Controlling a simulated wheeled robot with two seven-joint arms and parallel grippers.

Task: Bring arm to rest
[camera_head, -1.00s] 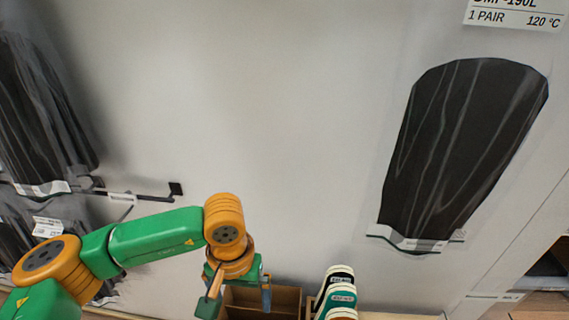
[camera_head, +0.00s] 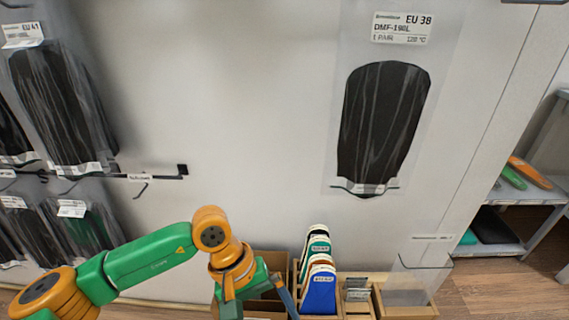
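My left arm comes in from the lower left, with green links and orange joints. My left gripper (camera_head: 262,308) points down in front of a brown cardboard box (camera_head: 272,262). Its two fingers are spread apart, and I see nothing between them. My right arm and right gripper are not in view. A packaged black insole pair (camera_head: 380,125) hangs flat on the light wall panel, under a white label reading EU 38 (camera_head: 402,28). The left gripper is well below and left of this package, apart from it.
More bagged black insoles (camera_head: 55,105) hang on hooks at the left. Several coloured insole forms (camera_head: 318,290) stand beside the box, with a wooden tray (camera_head: 408,311) to their right. A grey shelf (camera_head: 490,248) holds orange and green items at the right. The wall's middle is clear.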

